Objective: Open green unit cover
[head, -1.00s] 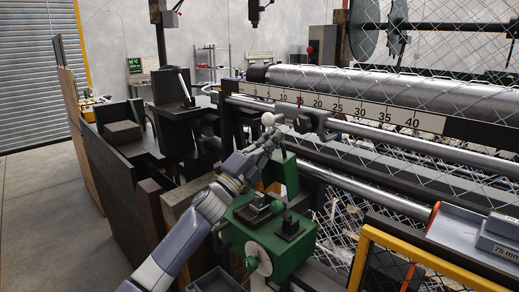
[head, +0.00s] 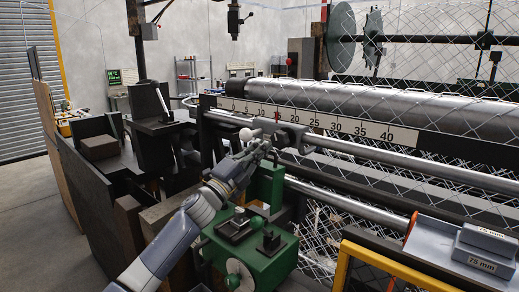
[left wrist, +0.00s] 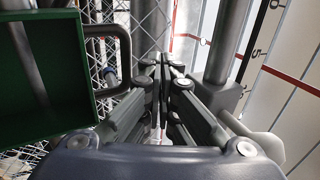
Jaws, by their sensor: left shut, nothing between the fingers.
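The green unit (head: 262,262) stands low at the middle of the head view, with a round pale wheel (head: 238,275) on its front. A taller green part (head: 268,186) rises behind it. In the left wrist view a green box-like part with a raised rim (left wrist: 88,98) is at the left, and a bent dark handle (left wrist: 124,55) is beside it. My left gripper (head: 262,147) is shut and empty, above the unit and close to the taller green part. In the left wrist view its fingers (left wrist: 165,65) are together, right of the handle and apart from it. Whether the cover is open is unclear.
A pale ball knob (head: 246,134) and a grey clamp (head: 291,136) are close to my left gripper. The numbered scale (head: 330,124) and long metal rollers run to the right. A yellow frame (head: 385,262) and a grey tray (head: 432,243) stand at the right.

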